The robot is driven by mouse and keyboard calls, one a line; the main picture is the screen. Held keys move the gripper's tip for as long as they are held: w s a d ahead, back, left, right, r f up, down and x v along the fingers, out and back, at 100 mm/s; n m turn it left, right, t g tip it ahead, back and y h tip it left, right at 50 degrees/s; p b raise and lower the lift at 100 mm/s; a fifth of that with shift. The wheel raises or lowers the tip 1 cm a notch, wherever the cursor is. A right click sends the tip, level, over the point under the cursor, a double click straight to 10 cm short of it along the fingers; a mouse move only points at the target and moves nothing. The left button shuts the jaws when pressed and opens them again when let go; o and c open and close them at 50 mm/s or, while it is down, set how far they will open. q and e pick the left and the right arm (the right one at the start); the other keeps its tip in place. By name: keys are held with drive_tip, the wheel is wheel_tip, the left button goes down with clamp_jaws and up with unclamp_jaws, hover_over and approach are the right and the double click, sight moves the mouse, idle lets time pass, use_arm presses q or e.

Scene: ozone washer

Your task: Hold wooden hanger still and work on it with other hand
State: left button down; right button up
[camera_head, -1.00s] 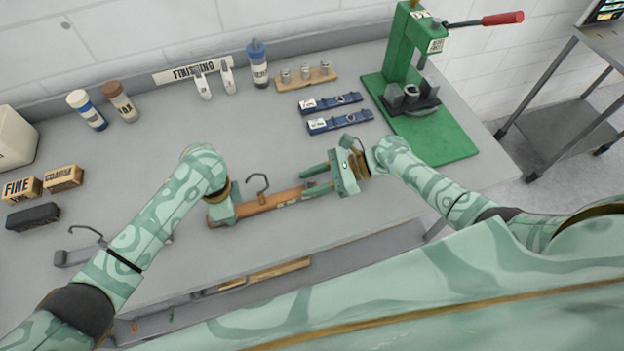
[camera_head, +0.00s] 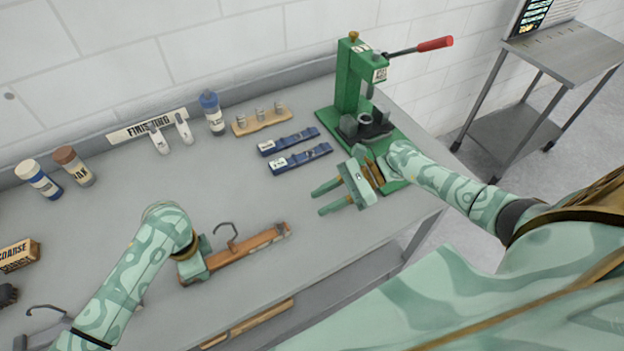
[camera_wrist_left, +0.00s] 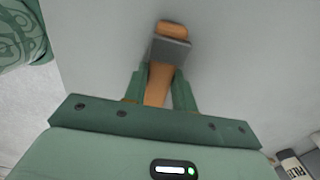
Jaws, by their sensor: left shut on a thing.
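The wooden hanger (camera_head: 250,246) is a brown wooden bar with a dark metal hook standing up from its middle. It lies along the front part of the grey bench. My left gripper (camera_head: 193,262) is shut on the hanger's left end. In the left wrist view the hanger (camera_wrist_left: 158,82) runs between the fingers of my left gripper (camera_wrist_left: 159,90), with a grey piece across it farther out. My right gripper (camera_head: 327,200) is open and empty, above the bench to the right of the hanger and apart from it, with its two fingers pointing left.
A green press (camera_head: 352,85) with a red-handled lever stands at the back right, near my right wrist. Two blue bars (camera_head: 300,158) lie left of it. The bench middle is clear.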

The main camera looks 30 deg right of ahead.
use_arm(q)
drive_tip(key=c, duration=1.1)
unclamp_jaws()
drive_tip(key=shift+o, duration=0.2)
drive_tip(key=shift+r, duration=0.1)
